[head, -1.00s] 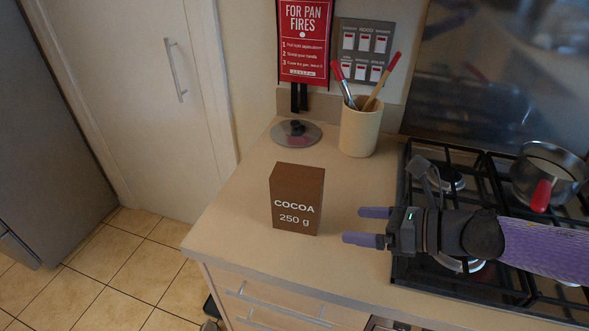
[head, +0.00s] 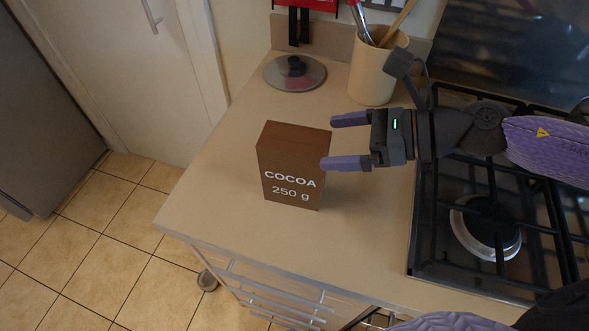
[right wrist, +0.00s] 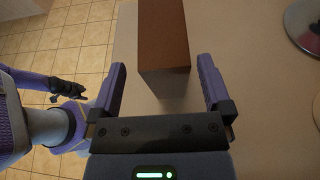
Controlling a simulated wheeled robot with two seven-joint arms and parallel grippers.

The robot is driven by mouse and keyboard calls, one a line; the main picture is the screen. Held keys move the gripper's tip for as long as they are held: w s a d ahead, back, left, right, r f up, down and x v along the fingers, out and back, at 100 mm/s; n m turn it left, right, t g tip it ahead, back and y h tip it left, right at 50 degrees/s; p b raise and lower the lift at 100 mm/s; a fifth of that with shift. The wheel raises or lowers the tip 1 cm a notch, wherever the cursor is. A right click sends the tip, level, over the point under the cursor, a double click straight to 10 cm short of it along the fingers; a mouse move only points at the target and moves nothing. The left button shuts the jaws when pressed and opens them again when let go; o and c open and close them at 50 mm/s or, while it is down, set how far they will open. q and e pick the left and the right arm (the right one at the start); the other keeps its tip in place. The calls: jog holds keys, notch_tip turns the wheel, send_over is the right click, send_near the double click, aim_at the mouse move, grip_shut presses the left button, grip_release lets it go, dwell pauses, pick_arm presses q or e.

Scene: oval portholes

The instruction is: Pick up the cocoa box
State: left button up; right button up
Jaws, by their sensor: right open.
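The brown cocoa box (head: 291,190) stands upright on the beige counter, its lettered face towards me. My right gripper (head: 328,142) is open and empty at the box's right side, its fingers pointing left. In the head view the nearer fingertip overlaps the box's right edge. In the right wrist view the box (right wrist: 163,38) shows between the two fingers of my right gripper (right wrist: 162,64), with a gap on each side; contact is not visible. My left gripper (right wrist: 68,90) shows small and dark at the left of that view, away from the box; its jaws are unclear.
A glass pan lid (head: 295,73) lies behind the box, and a cream utensil pot (head: 372,76) stands behind my right gripper. The gas hob (head: 488,228) lies to the right. The counter's front edge is close in front of the box. Counter left of the box is clear.

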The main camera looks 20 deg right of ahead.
aim_at(306, 141)
jog(key=shift+w+a+f, duration=0.1)
jog(key=shift+w+a, duration=0.1)
jog(key=shift+a, duration=0.15)
jog(key=p+x, duration=0.2)
jog(key=x, duration=0.3)
jog(key=shift+w+a, duration=0.1)
jog(key=shift+w, duration=0.1)
grip_shut()
